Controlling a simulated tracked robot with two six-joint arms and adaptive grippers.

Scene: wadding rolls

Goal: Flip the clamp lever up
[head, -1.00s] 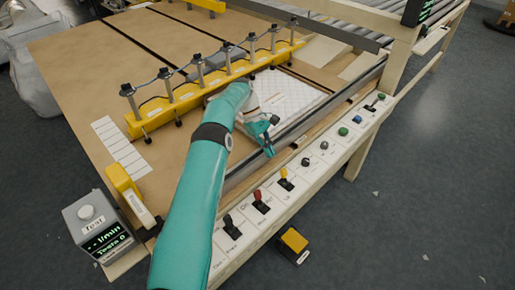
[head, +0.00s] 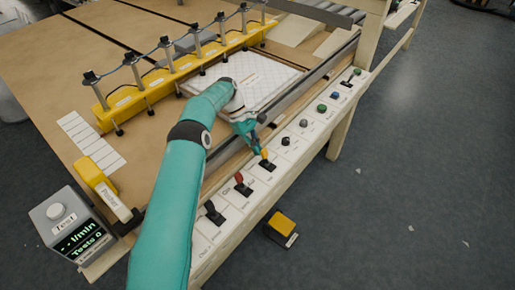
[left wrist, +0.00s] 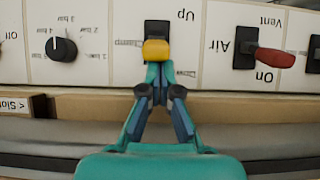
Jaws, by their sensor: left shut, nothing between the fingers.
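The clamp lever is a short yellow-tipped lever (head: 265,154) on the white switch panel along the table's edge. In the left wrist view its yellow tip (left wrist: 157,50) sits before a black slot, beside upside-down lettering that reads "Clamp" and "Up". My left gripper (head: 255,147) is shut and empty, with its tips right beside the lever. In the left wrist view the closed fingertips (left wrist: 157,72) are just below the yellow tip and overlap its lower edge. I cannot tell whether they touch it. My right gripper is not in view.
A red lever (head: 240,180) and a black lever (head: 214,212) stand nearer on the same panel. A black knob (head: 286,141) and several buttons lie beyond. A yellow-topped box (head: 284,228) is on the floor.

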